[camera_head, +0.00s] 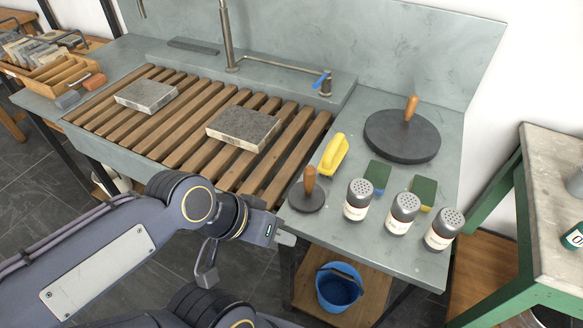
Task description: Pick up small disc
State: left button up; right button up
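The small disc (305,200) is dark grey with an upright wooden handle (309,179). It lies flat on the grey counter, near the front edge, just right of the wooden slats. My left gripper (287,238) is below and slightly left of the small disc in the picture, by the counter's front edge, and appears apart from it. Only a short pale end of this gripper shows, so its opening is unclear. My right gripper is not in view.
A larger handled disc (402,148) lies behind right. A yellow brush-like object (334,155), sponges (377,174) and three shakers (358,200) crowd the counter right of the small disc. Stone slabs (243,127) rest on the slats. A blue bucket (338,290) stands below.

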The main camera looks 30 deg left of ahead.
aim_at(306, 196)
jog(key=j+u, duration=0.2)
jog(key=u, duration=0.15)
jog(key=j+u, duration=0.15)
jog(key=u, duration=0.2)
